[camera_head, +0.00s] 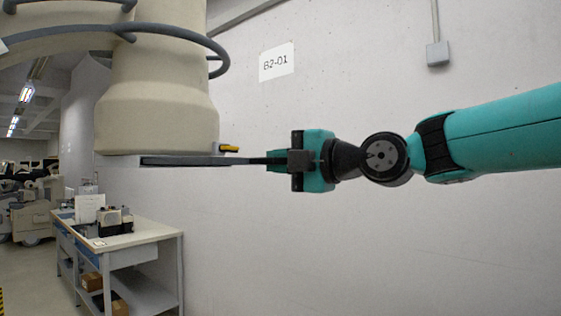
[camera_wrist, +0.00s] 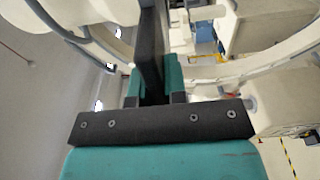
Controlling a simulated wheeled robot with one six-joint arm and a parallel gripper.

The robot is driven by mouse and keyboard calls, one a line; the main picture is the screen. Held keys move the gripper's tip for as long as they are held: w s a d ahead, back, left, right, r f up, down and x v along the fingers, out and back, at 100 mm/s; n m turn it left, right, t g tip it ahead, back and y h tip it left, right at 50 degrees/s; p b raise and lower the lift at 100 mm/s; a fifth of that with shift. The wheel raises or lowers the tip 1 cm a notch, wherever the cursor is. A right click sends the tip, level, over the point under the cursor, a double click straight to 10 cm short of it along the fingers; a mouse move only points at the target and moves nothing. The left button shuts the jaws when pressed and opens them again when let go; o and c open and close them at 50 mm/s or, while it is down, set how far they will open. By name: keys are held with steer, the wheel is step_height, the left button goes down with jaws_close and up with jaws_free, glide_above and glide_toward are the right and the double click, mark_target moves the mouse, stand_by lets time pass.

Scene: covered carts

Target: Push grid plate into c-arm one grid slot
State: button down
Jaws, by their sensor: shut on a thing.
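The c-arm one head (camera_head: 155,100) is a beige cylinder with a wider lower end at the upper left of the head view. The grid plate (camera_head: 190,160) is a thin dark flat plate lying level just under that lower end. My gripper (camera_head: 268,160) is shut on the plate's right end, to the right of the c-arm head. In the wrist view the dark plate (camera_wrist: 150,50) runs away from between my teal fingers (camera_wrist: 153,88). The slot itself is hidden, so I cannot tell how far the plate is in it.
A small yellow part (camera_head: 229,148) sits at the c-arm's lower right edge, just above the plate. A workbench (camera_head: 125,236) with several items stands below left. A wall with a B2-01 sign (camera_head: 277,62) is behind. The space below my arm is clear.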

steer(key=shift+w+p+x, duration=0.25)
steer(key=shift+p+x, duration=1.1)
steer(key=shift+x, duration=3.65)
steer(key=shift+w+p+x, duration=0.25)
steer(key=shift+p+x, duration=1.4)
steer(key=shift+x, duration=1)
steer(key=shift+w+p+x, duration=0.25)
steer(key=shift+p+x, duration=1.6)
